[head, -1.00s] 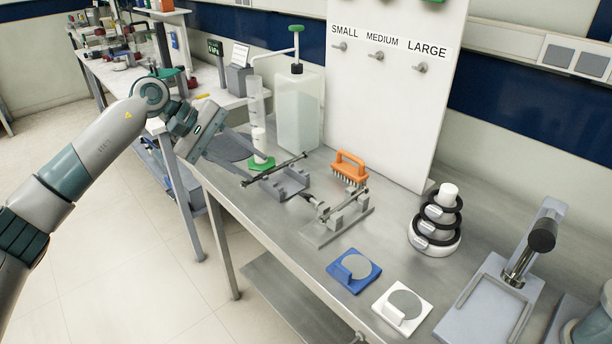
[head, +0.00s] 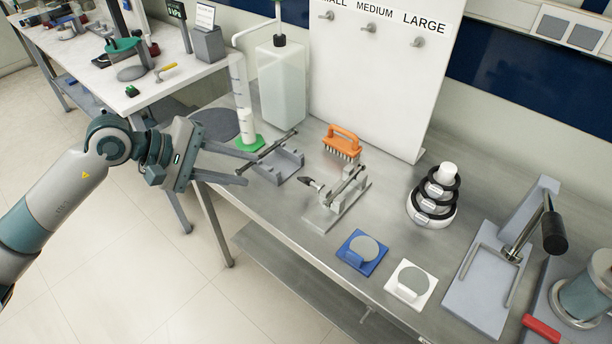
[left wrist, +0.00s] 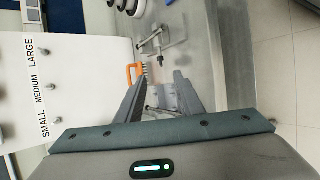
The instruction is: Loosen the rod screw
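A small grey clamp fixture (head: 338,206) stands on the steel bench, with a thin rod and a dark pointed handle (head: 312,184) at its left end. I cannot tell which part is the rod screw. A dark rod (head: 270,146) lies across a grey cradle (head: 284,170) to its left. My left gripper (head: 249,170) is open and empty at the cradle's left side, its fingertips close to the rod and cradle; contact is unclear. In the left wrist view, the cradle (left wrist: 170,97) shows between the open fingers and the fixture (left wrist: 152,44) lies beyond. My right gripper is out of view.
An orange brush (head: 342,140) stands behind the fixture. A blue pad (head: 352,262) and a white pad (head: 425,292) lie in front. Stacked rings (head: 433,218) and a lever press (head: 478,298) stand right. A clear bottle (head: 283,90) stands behind the cradle.

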